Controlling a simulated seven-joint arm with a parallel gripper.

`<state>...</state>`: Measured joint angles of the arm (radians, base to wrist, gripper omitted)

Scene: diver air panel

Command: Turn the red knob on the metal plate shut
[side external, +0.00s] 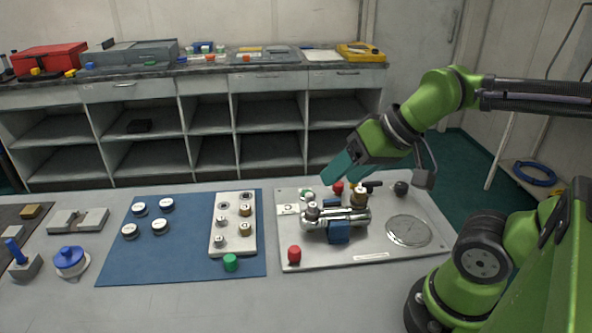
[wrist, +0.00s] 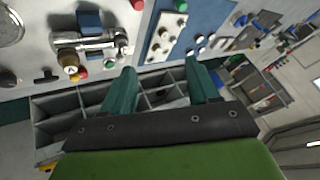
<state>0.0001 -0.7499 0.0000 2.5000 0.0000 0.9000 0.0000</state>
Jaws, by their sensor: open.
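The metal plate (side external: 375,255) lies on the table with a silver valve body (side external: 345,215) on it. A red knob (side external: 294,254) stands at its front left corner; it also shows at the top of the wrist view (wrist: 137,4). A second red knob (side external: 338,187) sits behind the valve body, and shows in the wrist view (wrist: 82,74) too. I cannot tell how far either is turned. My gripper (side external: 338,169) is open and empty, above the plate's back edge and apart from both knobs. Its teal fingers are spread in the wrist view (wrist: 162,70).
A brass knob (side external: 357,197), black knob (side external: 401,188) and round gauge (side external: 409,231) crowd the plate. Left of it, a blue mat (side external: 180,255) holds a white block (side external: 233,213), several round caps and a green knob (side external: 230,262). Shelving (side external: 210,120) stands behind.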

